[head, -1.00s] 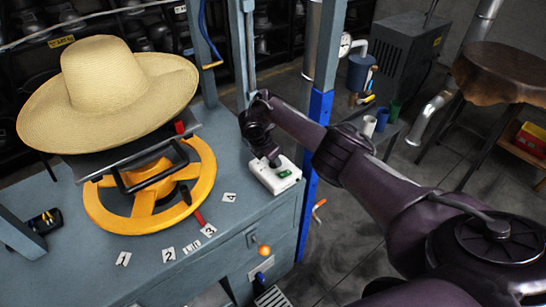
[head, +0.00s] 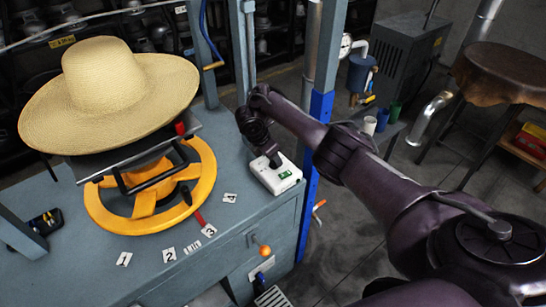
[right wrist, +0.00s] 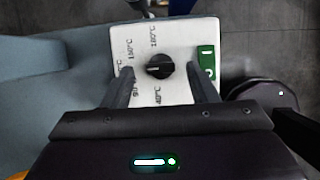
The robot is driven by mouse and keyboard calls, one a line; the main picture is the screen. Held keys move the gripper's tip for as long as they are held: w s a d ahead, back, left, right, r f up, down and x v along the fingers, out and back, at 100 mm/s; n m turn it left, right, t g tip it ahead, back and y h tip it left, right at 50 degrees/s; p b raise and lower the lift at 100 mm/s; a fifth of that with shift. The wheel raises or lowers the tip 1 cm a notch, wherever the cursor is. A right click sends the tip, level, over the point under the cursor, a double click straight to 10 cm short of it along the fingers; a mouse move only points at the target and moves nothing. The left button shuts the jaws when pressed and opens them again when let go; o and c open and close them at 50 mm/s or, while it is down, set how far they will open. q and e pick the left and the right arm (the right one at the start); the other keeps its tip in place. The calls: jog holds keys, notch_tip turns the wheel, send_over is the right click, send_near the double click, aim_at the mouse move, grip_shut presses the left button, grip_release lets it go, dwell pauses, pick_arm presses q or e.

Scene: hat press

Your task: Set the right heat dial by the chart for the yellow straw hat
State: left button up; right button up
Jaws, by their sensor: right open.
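The yellow straw hat (head: 112,85) rests on the press above a yellow handwheel (head: 150,205). The white control box (head: 274,174) stands at the bench's right edge. In the right wrist view the black heat dial (right wrist: 159,66) sits on that box; its pale mark points left. Printed temperatures ring it: 180°C at the top, 40°C at the bottom, and partly blurred or covered ones at left. My right gripper (right wrist: 162,76) is open, its fingers on either side of the dial with gaps; in the head view it (head: 272,160) hides the dial. My left gripper is out of view.
A green rocker switch (right wrist: 207,62) is right of the dial. Numbered cards, such as card 2 (head: 168,254), lie around the handwheel. A blue post (head: 313,145) stands just right of the box. No readable chart shows.

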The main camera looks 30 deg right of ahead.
jog(key=v, duration=0.5)
jog(key=shift+a+r, duration=0.15)
jog(key=shift+r, duration=0.2)
